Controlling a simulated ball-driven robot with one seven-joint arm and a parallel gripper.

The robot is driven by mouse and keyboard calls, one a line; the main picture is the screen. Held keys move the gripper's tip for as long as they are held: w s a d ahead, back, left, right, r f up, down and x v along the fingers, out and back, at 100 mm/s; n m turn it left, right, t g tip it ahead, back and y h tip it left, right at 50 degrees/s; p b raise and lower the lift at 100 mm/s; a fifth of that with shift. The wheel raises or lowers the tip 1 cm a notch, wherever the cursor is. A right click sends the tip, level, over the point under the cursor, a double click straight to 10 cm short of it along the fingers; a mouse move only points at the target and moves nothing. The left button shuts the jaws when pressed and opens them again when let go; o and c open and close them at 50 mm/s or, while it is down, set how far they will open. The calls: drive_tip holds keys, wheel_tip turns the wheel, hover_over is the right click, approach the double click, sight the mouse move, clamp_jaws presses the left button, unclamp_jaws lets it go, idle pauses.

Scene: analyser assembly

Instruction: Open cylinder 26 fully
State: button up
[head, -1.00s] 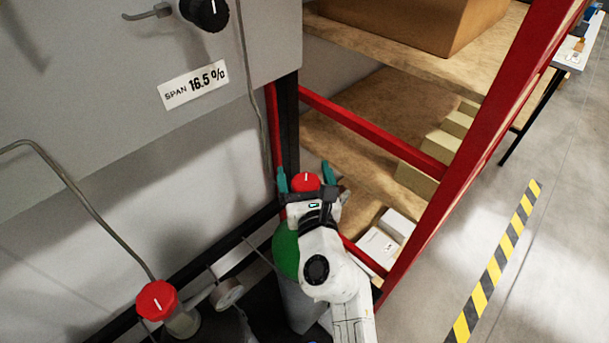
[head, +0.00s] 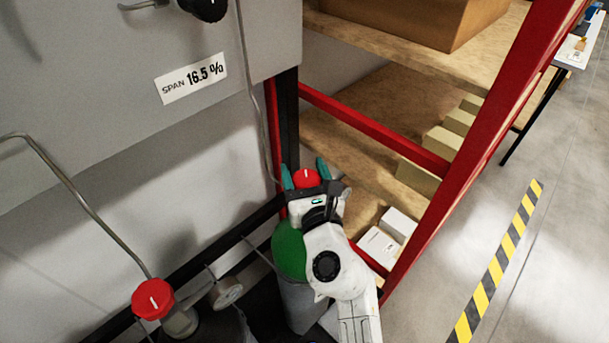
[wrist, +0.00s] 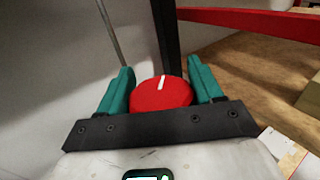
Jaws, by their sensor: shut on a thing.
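A gas cylinder with a green shoulder (head: 289,250) and grey body stands low beside the wall panel; no number on it is legible. Its red valve knob (head: 306,178) has a white mark and sits between the teal fingers of my gripper (head: 305,173). In the wrist view the red knob (wrist: 161,94) lies between the two fingers, its white mark near upright and leaning slightly right. My gripper (wrist: 161,88) is shut on the knob. The cylinder's neck is hidden behind my gripper.
A second cylinder with a red knob (head: 153,299) and a gauge (head: 226,292) stands at lower left. A label reading SPAN 16.5 % (head: 191,78) is on the grey panel. A red-framed shelf (head: 430,215) holding boxes stands close on the right.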

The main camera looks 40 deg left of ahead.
drive_tip(key=n+g+b, duration=0.1)
drive_tip(key=b, duration=0.1)
drive_tip(key=n+g+y+b, duration=0.1)
drive_tip(key=b, duration=0.1)
drive_tip(key=shift+f+g+y, duration=0.3)
drive_tip(key=shift+f+g, duration=0.1)
drive_tip(key=n+g+b, duration=0.1)
drive_tip(key=g+b, duration=0.1)
drive_tip(key=n+g+y+b, duration=0.1)
drive_tip(key=n+g+b, duration=0.1)
drive_tip(key=b, duration=0.1)
drive_tip(key=n+g+b, duration=0.1)
drive_tip(key=g+b, duration=0.2)
drive_tip(key=shift+s+a+f+n+y, duration=0.1)
drive_tip(key=shift+s+a+n+y, duration=0.05)
drive_tip(key=shift+s+n+y, duration=0.2)
drive_tip(key=n+g+b, duration=0.1)
drive_tip(key=g+b, duration=0.1)
drive_tip(key=b, duration=0.1)
drive_tip(key=n+g+b, duration=0.2)
drive_tip(key=g+b, duration=0.1)
drive_tip(key=b, duration=0.1)
drive_tip(key=shift+s+n+g, duration=0.25)
drive_tip(key=shift+s+g, duration=0.05)
drive_tip(key=shift+s, duration=0.1)
drive_tip(key=shift+s+r+n+g+h+b, duration=0.1)
drive_tip(key=shift+r+n+g+h+b, duration=0.25)
drive_tip(key=shift+n+g+h+b, duration=0.55)
drive_tip(key=shift+r+g+b, duration=0.1)
drive_tip(key=shift+g+b, duration=0.2)
